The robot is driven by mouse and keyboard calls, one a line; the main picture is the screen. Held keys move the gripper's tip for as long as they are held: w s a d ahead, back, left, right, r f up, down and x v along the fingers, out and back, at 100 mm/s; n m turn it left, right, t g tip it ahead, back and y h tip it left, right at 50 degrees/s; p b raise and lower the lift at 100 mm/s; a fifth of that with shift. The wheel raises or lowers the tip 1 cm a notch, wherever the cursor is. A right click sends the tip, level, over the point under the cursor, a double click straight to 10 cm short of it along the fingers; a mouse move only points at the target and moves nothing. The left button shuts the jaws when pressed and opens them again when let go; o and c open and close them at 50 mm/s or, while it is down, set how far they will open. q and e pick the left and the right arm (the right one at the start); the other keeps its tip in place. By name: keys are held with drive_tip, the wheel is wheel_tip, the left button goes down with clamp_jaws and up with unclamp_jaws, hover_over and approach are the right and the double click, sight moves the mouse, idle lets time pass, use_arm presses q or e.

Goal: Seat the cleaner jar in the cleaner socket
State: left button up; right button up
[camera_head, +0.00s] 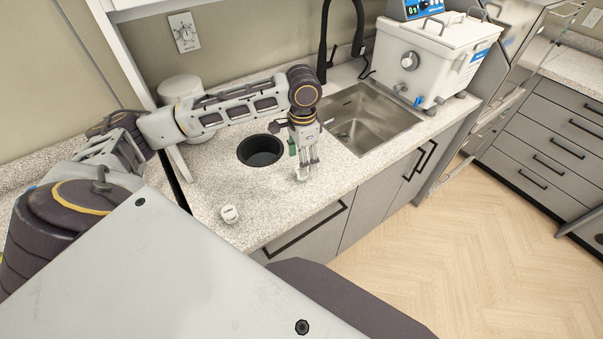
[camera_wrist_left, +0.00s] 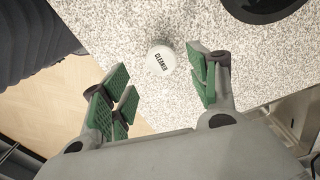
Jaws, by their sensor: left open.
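The cleaner jar (camera_head: 229,214) is small, white and round and stands on the speckled counter near its front left. In the left wrist view the jar (camera_wrist_left: 160,59) shows its lid with the word CLEANER, beyond the fingers. My left gripper (camera_head: 305,170) is open and empty, pointing down over the counter to the right of the jar and apart from it. Its green finger pads frame the jar in the left wrist view (camera_wrist_left: 160,80). I cannot make out a socket marked for cleaner. My right gripper is out of view.
A black-rimmed round opening (camera_head: 260,150) is in the counter behind the jar. A steel sink (camera_head: 365,117) with a black tap (camera_head: 323,50) lies right of my left gripper. A white bath unit (camera_head: 430,65) stands beyond it. The counter around the jar (camera_head: 200,180) is clear.

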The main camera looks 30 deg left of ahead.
use_arm(q)
drive_tip(key=shift+a+f, duration=0.1)
drive_tip(key=shift+f, duration=2.5)
drive_tip(key=c, duration=1.2)
drive_tip(key=shift+r, duration=0.15)
drive_tip(key=shift+r, duration=4.9)
